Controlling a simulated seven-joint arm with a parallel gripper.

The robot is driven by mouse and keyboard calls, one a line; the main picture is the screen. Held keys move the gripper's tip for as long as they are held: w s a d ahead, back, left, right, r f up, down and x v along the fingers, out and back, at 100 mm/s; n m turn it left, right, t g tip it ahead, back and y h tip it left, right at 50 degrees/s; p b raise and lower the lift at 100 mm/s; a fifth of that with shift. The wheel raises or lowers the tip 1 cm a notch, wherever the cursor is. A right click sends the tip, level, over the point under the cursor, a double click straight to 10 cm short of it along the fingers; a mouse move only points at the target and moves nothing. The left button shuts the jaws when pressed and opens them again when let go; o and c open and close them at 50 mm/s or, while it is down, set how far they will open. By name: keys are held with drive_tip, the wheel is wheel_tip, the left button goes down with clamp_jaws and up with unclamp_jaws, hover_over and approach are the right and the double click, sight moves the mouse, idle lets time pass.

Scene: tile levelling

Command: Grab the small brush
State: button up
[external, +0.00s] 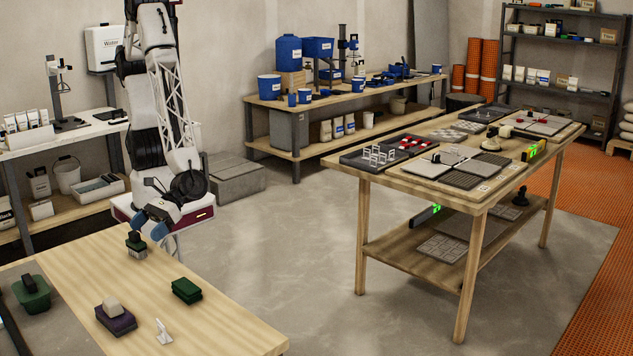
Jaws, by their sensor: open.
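A small block with a dark knob on top and a paler lower part (136,246), which looks like the small brush, stands upright on the near wooden table (215,322) by its back edge. My gripper (150,222), with blue fingers, is open just above and slightly right of it in the picture. No object shows between the fingers. Whether a finger touches the knob cannot be told from this angle.
On the same table are a green tub-like tool with a dark handle (31,292), a purple block with a pale grip (115,316), green pads (186,290) and a small white piece (163,331). A tile workbench (400,182) stands apart at right.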

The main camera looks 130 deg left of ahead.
sight(134, 231)
drive_tip(key=shift+d, duration=0.1)
drive_tip(key=shift+x, duration=2.5)
drive_tip(key=shift+w+f, duration=0.15)
drive_tip(key=shift+f, duration=0.05)
drive_tip(key=c, duration=1.1)
drive_tip(key=shift+r, duration=0.15)
drive_tip(key=shift+r, duration=0.45)
drive_tip(key=r, duration=0.2)
drive_tip(key=shift+s+a+r, duration=0.25)
drive_tip(key=s+a, duration=0.2)
drive_tip(key=s, duration=0.2)
drive_tip(key=s+a+r, duration=0.1)
drive_tip(key=s+a, duration=0.2)
drive_tip(key=s, duration=0.1)
drive_tip(key=s+a, duration=0.3)
drive_tip(key=s, duration=0.2)
drive_tip(key=shift+s+r, duration=0.1)
drive_tip(key=shift+r, duration=0.05)
